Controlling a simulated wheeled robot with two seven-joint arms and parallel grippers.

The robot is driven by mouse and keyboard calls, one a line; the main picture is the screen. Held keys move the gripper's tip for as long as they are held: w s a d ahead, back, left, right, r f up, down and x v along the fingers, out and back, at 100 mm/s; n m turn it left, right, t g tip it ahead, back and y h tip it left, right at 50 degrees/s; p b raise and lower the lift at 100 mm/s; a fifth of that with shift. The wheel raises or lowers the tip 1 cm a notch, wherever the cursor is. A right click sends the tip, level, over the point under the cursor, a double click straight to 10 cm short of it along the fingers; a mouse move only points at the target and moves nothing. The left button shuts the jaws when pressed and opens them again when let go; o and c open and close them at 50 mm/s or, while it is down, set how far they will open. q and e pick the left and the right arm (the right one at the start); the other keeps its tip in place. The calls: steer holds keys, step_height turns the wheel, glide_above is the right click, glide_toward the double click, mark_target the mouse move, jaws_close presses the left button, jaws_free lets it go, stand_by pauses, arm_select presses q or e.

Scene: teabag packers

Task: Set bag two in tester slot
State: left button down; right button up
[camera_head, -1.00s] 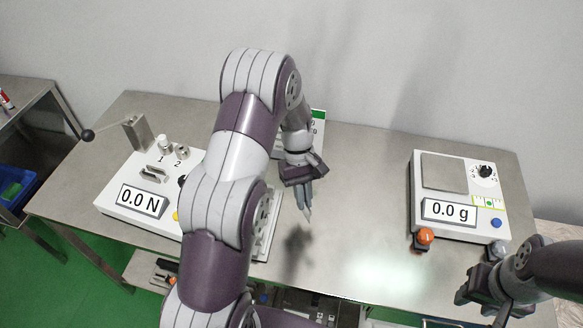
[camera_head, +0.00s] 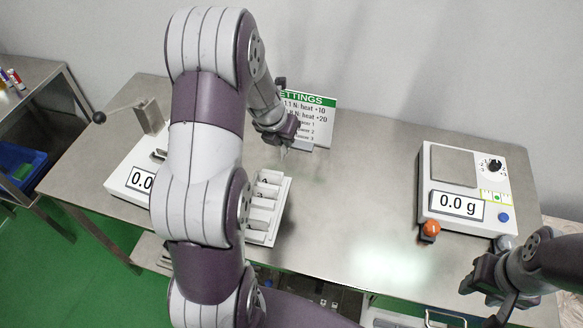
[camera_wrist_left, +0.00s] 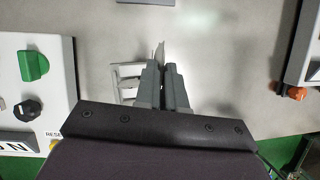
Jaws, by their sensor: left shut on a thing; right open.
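My left gripper (camera_head: 283,146) is above the back middle of the table, in front of the settings sign. In the left wrist view its fingers (camera_wrist_left: 163,78) are closed on a thin pale piece, seen nearly edge-on, which looks like a teabag (camera_wrist_left: 158,51). I cannot read a number on it. The white force tester (camera_head: 124,180) is at the left, with its slot and most of its front hidden behind my left arm. In the wrist view the tester (camera_wrist_left: 62,75) shows a green knob and a black knob. My right gripper (camera_head: 482,286) is open and empty at the lower right.
A white divided tray (camera_head: 284,205) with pale bags stands right of my left arm. A white scale (camera_head: 462,227) reading 0.0 g is at the right, with an orange button (camera_head: 431,229) at its front. The settings sign (camera_head: 318,120) stands at the back. The table middle is clear.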

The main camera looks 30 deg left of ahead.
arm_select(q)
steer(key=shift+a+n, duration=0.15)
steer(key=shift+n, duration=0.25)
steer(key=a+f+b, duration=0.1)
steer(key=a+f, duration=0.2)
steer(key=a, duration=0.1)
steer(key=a+f+b, duration=0.2)
steer(key=a+f, duration=0.1)
steer(key=a+f+b, duration=0.1)
steer(key=a+f, duration=0.3)
steer(key=shift+w+a+b, duration=0.3)
steer(key=shift+a+b, duration=0.05)
steer(key=shift+b, duration=0.05)
steer(key=shift+f, duration=0.45)
steer(key=shift+w, duration=0.1)
steer(key=shift+f, duration=0.1)
steer(key=c, duration=1.2)
jaws_free()
